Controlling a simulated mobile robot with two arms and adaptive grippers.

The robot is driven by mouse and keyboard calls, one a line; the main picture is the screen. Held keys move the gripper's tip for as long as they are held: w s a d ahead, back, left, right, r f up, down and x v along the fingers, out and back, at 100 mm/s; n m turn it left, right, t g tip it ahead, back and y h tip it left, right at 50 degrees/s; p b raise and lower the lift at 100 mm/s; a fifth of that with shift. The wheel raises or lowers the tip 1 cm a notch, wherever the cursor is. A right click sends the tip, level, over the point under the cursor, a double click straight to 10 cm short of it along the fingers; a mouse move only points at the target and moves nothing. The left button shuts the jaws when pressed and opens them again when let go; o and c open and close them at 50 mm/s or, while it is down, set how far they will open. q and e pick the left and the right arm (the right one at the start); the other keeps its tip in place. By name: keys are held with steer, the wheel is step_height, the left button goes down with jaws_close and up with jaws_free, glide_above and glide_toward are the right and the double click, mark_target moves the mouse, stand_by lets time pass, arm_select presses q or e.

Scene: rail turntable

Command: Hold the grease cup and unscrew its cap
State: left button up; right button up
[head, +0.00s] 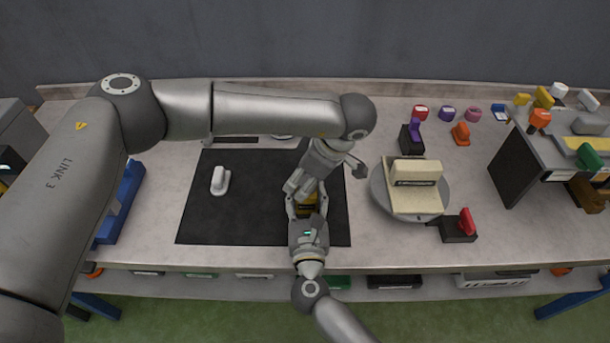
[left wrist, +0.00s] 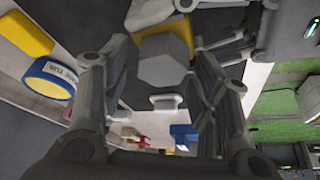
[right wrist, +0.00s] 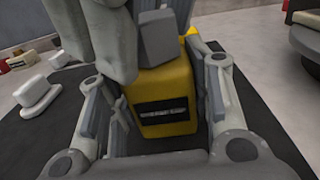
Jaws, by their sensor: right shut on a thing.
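The yellow grease cup (head: 307,199) stands at the right part of the black mat, partly hidden by both grippers. In the right wrist view its yellow body (right wrist: 165,88) has a dark label. My right gripper (head: 307,208) is shut on this body from the front. The left wrist view shows the grey six-sided cap (left wrist: 164,71) with yellow behind it. My left gripper (head: 298,187) reaches down over the cup from above. Its fingers are apart, one on each side of the cap, and look open. In the head view the cap is hidden.
A pale grey handled object (head: 220,180) lies on the black mat (head: 205,222). A round turntable (head: 436,207) with a beige fixture stands to the right. A blue bin (head: 122,205) is at left.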

arm_select(q)
steer(key=c, duration=0.9)
steer(key=shift+c, duration=0.2)
steer(key=n+g, duration=0.1)
steer(key=n, duration=0.2)
steer(key=n+g, duration=0.1)
steer(key=n, duration=0.2)
steer(key=shift+s, duration=0.1)
steer(key=n+g, duration=0.2)
steer(key=n, duration=0.2)
steer(key=shift+s+n, duration=0.1)
steer(key=shift+n, duration=0.9)
steer(key=shift+g, duration=0.3)
